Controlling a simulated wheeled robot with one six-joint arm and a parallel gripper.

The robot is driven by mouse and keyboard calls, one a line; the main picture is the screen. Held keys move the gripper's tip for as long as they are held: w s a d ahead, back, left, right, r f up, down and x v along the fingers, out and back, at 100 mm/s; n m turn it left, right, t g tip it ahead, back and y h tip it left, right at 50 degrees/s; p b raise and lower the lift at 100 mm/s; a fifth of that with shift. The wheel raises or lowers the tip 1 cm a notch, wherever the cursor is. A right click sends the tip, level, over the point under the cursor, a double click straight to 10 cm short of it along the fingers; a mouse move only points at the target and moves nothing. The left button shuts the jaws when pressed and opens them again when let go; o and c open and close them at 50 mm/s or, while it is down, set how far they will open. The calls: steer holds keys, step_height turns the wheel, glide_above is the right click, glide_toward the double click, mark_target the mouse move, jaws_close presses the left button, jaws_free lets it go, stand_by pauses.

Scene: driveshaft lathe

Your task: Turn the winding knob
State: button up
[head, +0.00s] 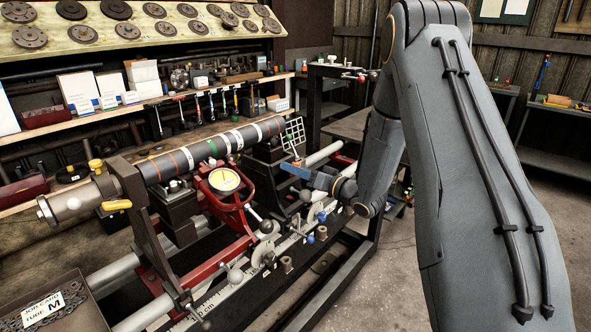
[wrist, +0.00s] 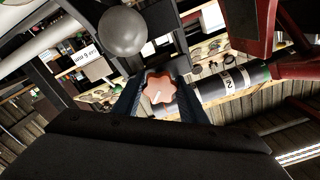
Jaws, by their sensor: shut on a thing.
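The winding knob (wrist: 160,89) is an orange, lobed knob with a pale mark on its face. It sits between the two fingers of my gripper (wrist: 162,98) in the wrist view. My gripper (head: 296,170) is shut on it, with blue fingers reaching left from my arm in the head view. There, only a small orange bit of the knob (head: 298,161) shows above the fingers. The knob is at the right end of the lathe, beside a dark block and below a white grid plate (head: 294,133).
A grey ball (wrist: 122,31) is close to the fingers in the wrist view. Ball-ended levers (head: 266,227) stand along the front rail.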

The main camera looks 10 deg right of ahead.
steer(key=shift+w+d+r, duration=0.1)
steer(key=shift+r, duration=0.05)
steer(key=o, duration=1.1)
steer(key=shift+c, duration=0.2)
steer(key=b+v, duration=0.2)
steer(key=v, duration=0.5)
steer(key=shift+s+d, duration=0.2)
steer(key=shift+s, duration=0.15)
steer(key=shift+w, duration=0.1)
